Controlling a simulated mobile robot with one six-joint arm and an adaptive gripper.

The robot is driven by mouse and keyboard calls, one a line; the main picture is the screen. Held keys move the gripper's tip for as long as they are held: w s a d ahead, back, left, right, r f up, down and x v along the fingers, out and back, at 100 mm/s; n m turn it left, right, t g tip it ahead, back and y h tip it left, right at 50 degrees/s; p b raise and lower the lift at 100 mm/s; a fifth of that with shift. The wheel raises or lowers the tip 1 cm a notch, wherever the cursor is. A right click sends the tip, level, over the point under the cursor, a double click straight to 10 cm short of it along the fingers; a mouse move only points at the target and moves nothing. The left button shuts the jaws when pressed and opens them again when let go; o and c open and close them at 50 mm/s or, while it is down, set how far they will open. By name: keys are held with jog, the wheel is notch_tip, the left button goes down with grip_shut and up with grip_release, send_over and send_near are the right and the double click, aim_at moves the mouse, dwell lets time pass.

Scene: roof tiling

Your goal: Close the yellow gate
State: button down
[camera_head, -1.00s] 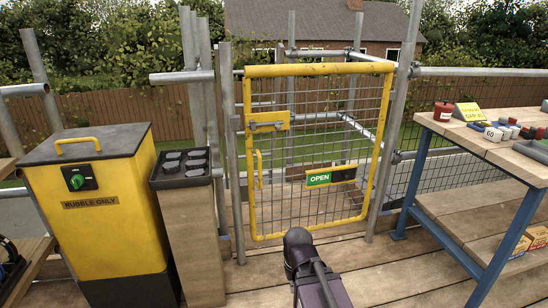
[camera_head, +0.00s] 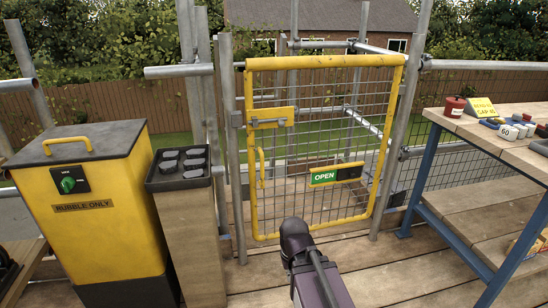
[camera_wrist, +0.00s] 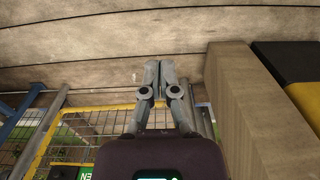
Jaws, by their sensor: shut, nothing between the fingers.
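The yellow gate (camera_head: 325,63) has a tubular frame filled with wire mesh and stands upright between grey scaffold posts in the head view. A yellow plate with a grey bolt (camera_head: 268,121) is at its upper left, beside the left post. A yellow handle (camera_head: 261,168) is below it. A green sign (camera_head: 323,177) on the gate reads OPEN. I cannot tell how far the gate stands from its posts. In the wrist view, the gate's yellow frame (camera_wrist: 44,143) shows at lower left. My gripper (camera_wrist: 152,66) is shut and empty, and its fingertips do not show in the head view.
A yellow rubble bin (camera_head: 95,225) and a wooden pedestal with a black tray (camera_head: 180,182) stand left of the gate. A workbench (camera_head: 480,135) with a red tin (camera_head: 455,106) and small items stands at right. Plank floor (camera_head: 390,265) is free before the gate.

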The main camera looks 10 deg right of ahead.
jog(key=shift+a, duration=0.15)
jog(key=shift+w, duration=0.1)
jog(key=w+a+r+m+t+y+b, duration=0.1)
jog(key=w+a+r+t+y, duration=0.15)
jog(key=w, duration=0.45)
jog(key=w+a+r+m+t+y+b, duration=0.1)
jog(key=w+a+r+m+t+y, duration=0.1)
jog(key=w+t, duration=0.35)
jog(key=w+a+r+m+t+y, duration=0.1)
jog(key=w+a+r+t+y, duration=0.15)
jog(key=w, duration=0.55)
jog(key=w+d+r+m+t+h+b, duration=0.2)
jog(key=w+d+r+m+t+h, duration=0.3)
jog(key=w+d+m, duration=0.6)
jog(key=shift+w+d+r+m+t+h, duration=0.25)
jog(key=shift+w+r+m+t+h, duration=0.15)
jog(key=shift+r+m+t, duration=0.8)
jog(key=shift+r, duration=0.1)
